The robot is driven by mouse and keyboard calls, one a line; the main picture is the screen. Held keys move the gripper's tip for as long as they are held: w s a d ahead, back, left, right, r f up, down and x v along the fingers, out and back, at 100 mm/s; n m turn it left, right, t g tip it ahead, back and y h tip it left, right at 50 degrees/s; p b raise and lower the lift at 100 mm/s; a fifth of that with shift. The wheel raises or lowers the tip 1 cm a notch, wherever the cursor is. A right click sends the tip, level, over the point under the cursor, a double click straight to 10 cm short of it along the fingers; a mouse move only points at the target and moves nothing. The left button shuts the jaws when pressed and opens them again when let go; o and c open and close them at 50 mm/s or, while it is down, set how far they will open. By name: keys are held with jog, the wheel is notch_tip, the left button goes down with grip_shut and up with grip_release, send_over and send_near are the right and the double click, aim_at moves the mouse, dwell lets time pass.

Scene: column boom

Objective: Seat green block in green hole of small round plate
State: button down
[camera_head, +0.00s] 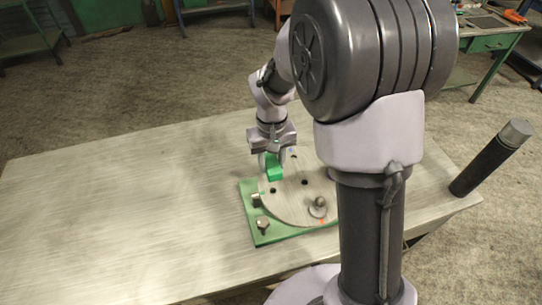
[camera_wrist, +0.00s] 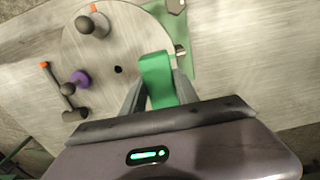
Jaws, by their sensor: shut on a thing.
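My gripper (camera_head: 272,158) is shut on a green block (camera_head: 274,171). In the wrist view the block (camera_wrist: 157,72) sits between the two fingers of the gripper (camera_wrist: 158,90). The round pale plate (camera_head: 290,208) lies below; it also shows in the wrist view (camera_wrist: 125,35). The block is over the plate near its edge. I cannot tell whether its lower end touches the plate. A dark hole (camera_wrist: 118,69) is open beside the block, to its left in the wrist view. The green hole is not clearly visible.
A grey knobbed peg (camera_wrist: 92,25) and a purple peg (camera_wrist: 80,78) stand on the plate. The table (camera_head: 110,215) is clear at left. My column hides part of the right.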

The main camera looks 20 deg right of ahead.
jog(key=shift+d+f+b, duration=0.3)
jog(key=shift+f+b, duration=0.4)
jog(key=shift+f, duration=0.1)
notch_tip(320, 180, down, 5)
jog(key=b, duration=0.3)
jog(key=shift+r+b, duration=0.15)
jog(key=shift+b, duration=0.25)
jog(key=shift+f+b, duration=1.75)
jog(key=shift+f, duration=0.55)
jog(key=c, duration=1.2)
grip_release()
